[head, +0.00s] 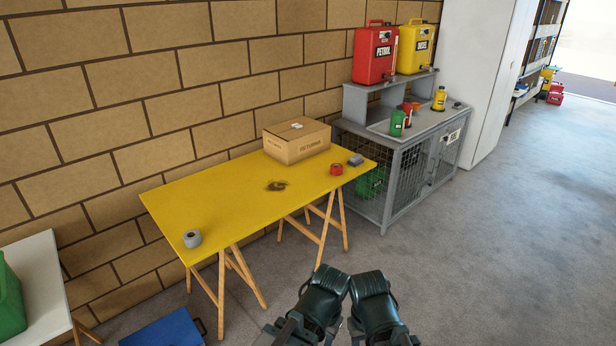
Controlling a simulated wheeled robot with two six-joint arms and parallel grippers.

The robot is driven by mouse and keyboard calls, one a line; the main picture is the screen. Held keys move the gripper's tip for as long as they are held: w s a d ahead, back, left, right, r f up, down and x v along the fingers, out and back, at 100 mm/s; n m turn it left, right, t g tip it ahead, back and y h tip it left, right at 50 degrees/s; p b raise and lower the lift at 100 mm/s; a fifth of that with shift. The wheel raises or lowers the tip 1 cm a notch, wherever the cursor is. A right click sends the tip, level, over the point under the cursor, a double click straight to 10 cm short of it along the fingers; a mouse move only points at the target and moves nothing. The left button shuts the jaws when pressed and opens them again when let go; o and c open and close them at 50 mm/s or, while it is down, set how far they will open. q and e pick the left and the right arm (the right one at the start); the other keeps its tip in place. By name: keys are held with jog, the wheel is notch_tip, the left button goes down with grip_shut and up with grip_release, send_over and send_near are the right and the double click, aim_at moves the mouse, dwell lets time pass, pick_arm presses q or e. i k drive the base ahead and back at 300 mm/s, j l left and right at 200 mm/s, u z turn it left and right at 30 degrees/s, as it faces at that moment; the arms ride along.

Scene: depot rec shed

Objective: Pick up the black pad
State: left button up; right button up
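I cannot make out a clear black pad in the head view. A flat, dark, blurry-edged patch (276,186) shows near the middle of the yellow table (225,205); it looks like a stain, but I cannot be sure. Two dark green-black parts of my arms show at the bottom, well short of the table. No gripper fingers can be seen, and nothing is visibly held.
A cardboard box (297,142) stands at the table's back right, and a grey tape roll (192,238) near its front left. A grey caged bench (404,170) with fuel cans stands right of the table. A blue case (165,331) lies on the floor. Floor at right is clear.

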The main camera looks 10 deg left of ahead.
aim_at(355, 160)
jog(key=i+l+z, duration=0.25)
jog(key=i, duration=1.3)
jog(key=i+j+z, duration=0.3)
jog(key=i, duration=1.25)
jog(key=i+l, duration=0.05)
